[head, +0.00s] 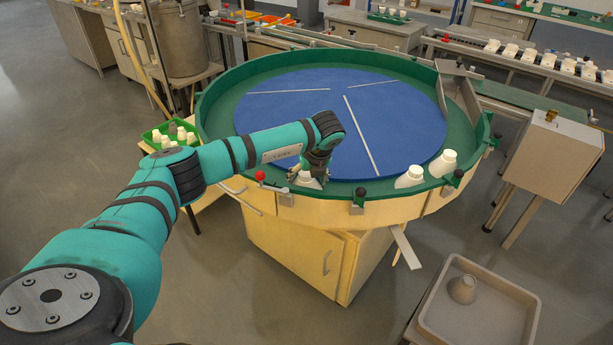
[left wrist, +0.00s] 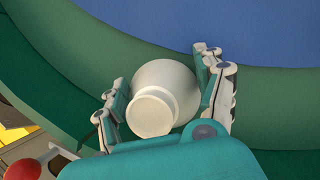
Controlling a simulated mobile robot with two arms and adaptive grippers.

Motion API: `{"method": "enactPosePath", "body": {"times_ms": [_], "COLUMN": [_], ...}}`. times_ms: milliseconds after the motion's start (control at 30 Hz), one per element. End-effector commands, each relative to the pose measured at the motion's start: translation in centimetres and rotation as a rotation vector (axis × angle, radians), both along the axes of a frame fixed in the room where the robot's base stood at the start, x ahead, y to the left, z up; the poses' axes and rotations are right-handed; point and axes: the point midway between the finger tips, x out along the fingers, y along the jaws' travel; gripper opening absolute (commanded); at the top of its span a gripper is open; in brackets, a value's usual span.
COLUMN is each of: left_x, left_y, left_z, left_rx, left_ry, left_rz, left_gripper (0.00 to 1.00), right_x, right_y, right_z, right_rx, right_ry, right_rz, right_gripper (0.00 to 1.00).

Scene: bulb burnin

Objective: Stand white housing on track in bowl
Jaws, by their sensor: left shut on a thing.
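The bowl is a large round tub with a green wall (head: 222,82) and a blue disc (head: 390,110) in its middle. A green track (head: 228,120) runs between the wall and the disc. My left gripper (head: 308,174) is at the near side of the bowl, shut on a white housing (head: 309,182). In the left wrist view the housing (left wrist: 168,92) sits between the two fingers, over the green track (left wrist: 265,95). Whether its base touches the track is hidden. My right gripper is not in view.
A grey tray (head: 437,325) with a grey cone-shaped piece (head: 462,289) is at lower right. A green crate (head: 158,143) of white parts stands left of the bowl. A red knob (head: 260,175) is on the near rim, close to my left gripper. A metal guide (head: 458,85) crosses the track at right.

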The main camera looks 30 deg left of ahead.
Motion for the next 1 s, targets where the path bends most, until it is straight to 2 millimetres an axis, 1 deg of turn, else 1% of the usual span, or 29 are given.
{"method": "enactPosePath", "body": {"times_ms": [167, 200, 300, 367, 600, 700, 733, 867, 1000], "left_x": [0.0, 0.0, 0.0, 0.0, 0.0, 0.0, 0.0, -0.4, -0.9], "left_y": [0.0, 0.0, 0.0, 0.0, 0.0, 0.0, -0.2, -0.8, -2.0], "left_z": [-0.4, -0.3, -0.3, -0.3, -0.2, 0.3, 0.5, 2.4, 5.3], "left_rx": [0.000, 0.000, 0.000, 0.000, -0.001, 0.000, -0.001, -0.002, -0.001], "left_ry": [0.000, 0.000, 0.000, 0.000, 0.001, 0.000, -0.001, -0.003, -0.005], "left_rz": [0.000, 0.000, 0.000, 0.000, -0.001, -0.001, -0.002, -0.003, -0.002], "left_gripper": [0.15, 0.74, 0.87, 0.94, 0.94, 0.94, 0.94, 0.94, 0.94], "right_x": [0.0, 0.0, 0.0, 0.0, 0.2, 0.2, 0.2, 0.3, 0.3], "right_y": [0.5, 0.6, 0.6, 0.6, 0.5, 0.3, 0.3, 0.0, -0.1], "right_z": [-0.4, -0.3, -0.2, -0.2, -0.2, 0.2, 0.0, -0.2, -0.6], "right_rx": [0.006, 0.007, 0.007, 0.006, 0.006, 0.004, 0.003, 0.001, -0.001], "right_ry": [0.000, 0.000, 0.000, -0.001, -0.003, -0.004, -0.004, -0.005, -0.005], "right_rz": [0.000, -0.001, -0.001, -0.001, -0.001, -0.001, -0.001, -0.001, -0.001], "right_gripper": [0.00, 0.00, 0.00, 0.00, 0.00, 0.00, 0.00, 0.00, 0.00]}}
